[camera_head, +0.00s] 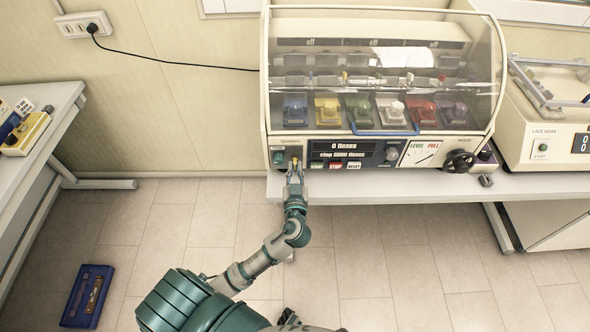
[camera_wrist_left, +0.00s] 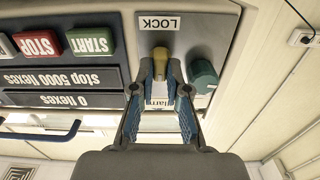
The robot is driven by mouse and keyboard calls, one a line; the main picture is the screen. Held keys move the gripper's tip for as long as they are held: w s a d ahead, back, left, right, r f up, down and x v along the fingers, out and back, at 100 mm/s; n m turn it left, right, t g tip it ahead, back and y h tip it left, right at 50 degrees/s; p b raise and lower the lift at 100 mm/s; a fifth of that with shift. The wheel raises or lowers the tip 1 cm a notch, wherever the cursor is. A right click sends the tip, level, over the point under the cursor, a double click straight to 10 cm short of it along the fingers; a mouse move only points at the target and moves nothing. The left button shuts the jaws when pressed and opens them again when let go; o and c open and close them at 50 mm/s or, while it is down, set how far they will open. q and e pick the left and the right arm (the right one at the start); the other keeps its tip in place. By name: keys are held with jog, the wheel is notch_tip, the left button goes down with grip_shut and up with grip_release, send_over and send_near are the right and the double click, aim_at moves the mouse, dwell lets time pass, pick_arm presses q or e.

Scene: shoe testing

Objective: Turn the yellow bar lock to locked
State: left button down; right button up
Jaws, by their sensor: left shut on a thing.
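In that view the bar looks roughly upright and sits between the fingertips of my left gripper (camera_wrist_left: 160,70). The gripper is shut on the bar. In the head view my left gripper (camera_head: 295,175) reaches the panel's lower left, where the bar is small and partly covered. My right gripper is not seen.
A green knob (camera_wrist_left: 203,75) sits close beside the lock. START (camera_wrist_left: 90,40) and STOP (camera_wrist_left: 37,44) buttons lie on the same panel. A clear cover (camera_head: 385,60) with a blue handle (camera_head: 385,132) spans the machine. A blue case (camera_head: 88,296) lies on the floor.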

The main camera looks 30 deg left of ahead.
pick_arm(q)
jog(key=shift+m, duration=0.8)
jog(key=shift+m+p, duration=0.55)
jog(key=shift+m, duration=0.65)
jog(key=m+p, duration=0.1)
jog(key=m, duration=0.1)
jog(key=shift+w+m, duration=0.1)
jog(key=shift+m, duration=0.3)
jog(key=m+p, duration=0.2)
jog(key=m, duration=0.2)
jog(key=shift+d+m+p, duration=0.1)
jog(key=shift+m+p, duration=0.2)
jog(key=m+p, duration=0.2)
jog(key=m, duration=0.2)
jog(key=shift+f, duration=0.1)
jog(key=shift+m+p, duration=0.5)
jog(key=shift+m, duration=0.5)
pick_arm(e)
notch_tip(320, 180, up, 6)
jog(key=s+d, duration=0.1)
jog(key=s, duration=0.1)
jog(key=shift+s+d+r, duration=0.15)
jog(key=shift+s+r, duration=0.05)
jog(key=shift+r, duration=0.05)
pick_arm(q)
jog(key=shift+f, duration=0.1)
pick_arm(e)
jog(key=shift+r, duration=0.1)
